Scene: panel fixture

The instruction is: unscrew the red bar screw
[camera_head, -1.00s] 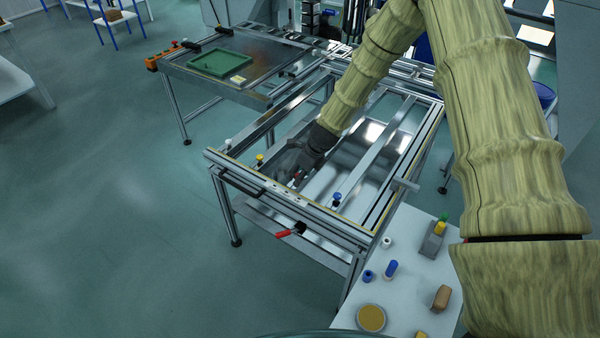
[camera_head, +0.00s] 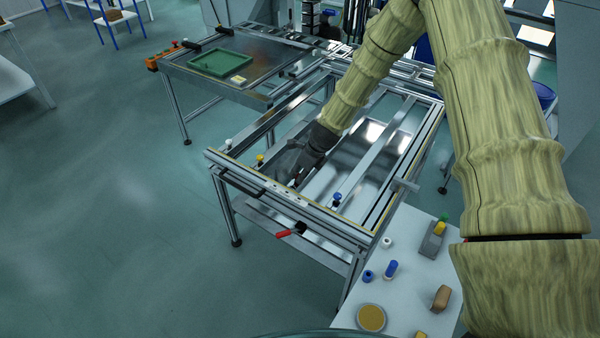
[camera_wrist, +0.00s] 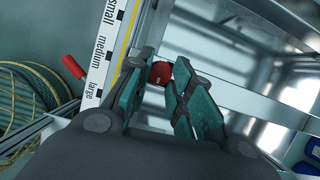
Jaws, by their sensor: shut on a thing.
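The red bar screw (camera_wrist: 160,72) shows in the wrist view as a red knob between my two fingertips, beside the metal bar near the scale strip. My gripper (camera_head: 296,182) points down at the front part of the panel fixture (camera_head: 290,203). Its teal-padded fingers are shut on the red knob. In the head view my gripper hides the screw. A yellow screw (camera_head: 260,159) stands to the left of my gripper and a blue screw (camera_head: 337,197) to the right. A white screw (camera_head: 229,143) is at the far left.
A red clamp handle (camera_head: 284,234) sticks out below the front edge; it also shows in the wrist view (camera_wrist: 73,67). A side table (camera_head: 405,285) with small parts stands at the front right. A green tray (camera_head: 220,63) lies on the back table.

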